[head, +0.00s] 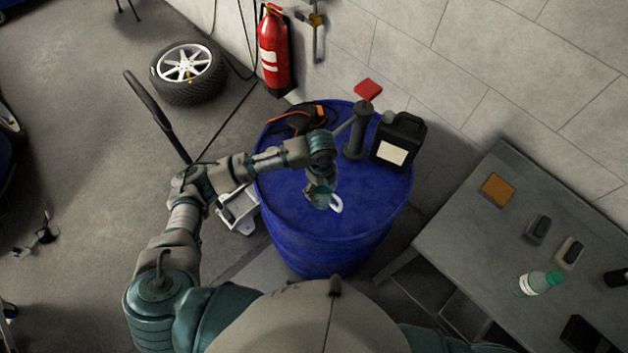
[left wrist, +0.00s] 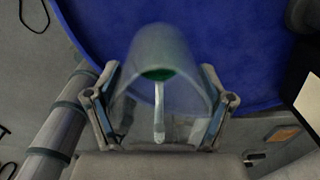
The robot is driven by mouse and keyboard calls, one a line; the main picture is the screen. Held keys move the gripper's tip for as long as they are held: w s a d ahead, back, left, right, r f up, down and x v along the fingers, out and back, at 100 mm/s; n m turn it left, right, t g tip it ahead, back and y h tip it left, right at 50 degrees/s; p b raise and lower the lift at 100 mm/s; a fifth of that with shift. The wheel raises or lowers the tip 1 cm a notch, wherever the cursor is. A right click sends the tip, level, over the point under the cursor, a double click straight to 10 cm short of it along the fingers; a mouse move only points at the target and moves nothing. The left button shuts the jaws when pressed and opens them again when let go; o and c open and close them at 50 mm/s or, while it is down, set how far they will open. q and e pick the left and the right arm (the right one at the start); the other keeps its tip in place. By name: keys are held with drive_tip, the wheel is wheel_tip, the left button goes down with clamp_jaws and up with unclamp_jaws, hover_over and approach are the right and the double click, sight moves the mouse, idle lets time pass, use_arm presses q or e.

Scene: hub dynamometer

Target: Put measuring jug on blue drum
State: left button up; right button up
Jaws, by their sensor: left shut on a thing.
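The measuring jug (left wrist: 168,52) is translucent with a pale handle and a green patch inside. It sits between the two fingers of my left gripper (head: 319,188), which is shut on it. In the head view the gripper hides most of the jug, and its white handle (head: 336,204) shows on the right. The blue drum (head: 350,235) stands upright in front of me, and the jug is over its top. I cannot tell whether the jug touches the drum. My right gripper is not in view.
On the drum's far side are a black canister (head: 398,142), a dark cylindrical item (head: 358,130) and a black-and-orange item (head: 298,119). The near drum top is clear. A grey table (head: 455,220) with a bottle (head: 536,284) stands right; a fire extinguisher (head: 273,52) hangs behind.

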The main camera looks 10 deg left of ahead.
sight(316, 189)
use_arm(q)
drive_tip(key=shift+w+a, duration=0.55)
drive_tip(key=shift+w, duration=0.15)
drive_tip(key=shift+w+a, duration=0.15)
drive_tip(key=shift+w, duration=0.15)
drive_tip(key=shift+w+f, duration=0.1)
drive_tip(key=shift+f, duration=0.25)
wheel_tip(316, 189, down, 2)
drive_tip(key=shift+f+p, duration=0.1)
drive_tip(key=shift+p, duration=0.25)
drive_tip(key=shift+f, duration=0.35)
drive_tip(key=shift+a+f, duration=0.1)
drive_tip(key=shift+a, duration=0.05)
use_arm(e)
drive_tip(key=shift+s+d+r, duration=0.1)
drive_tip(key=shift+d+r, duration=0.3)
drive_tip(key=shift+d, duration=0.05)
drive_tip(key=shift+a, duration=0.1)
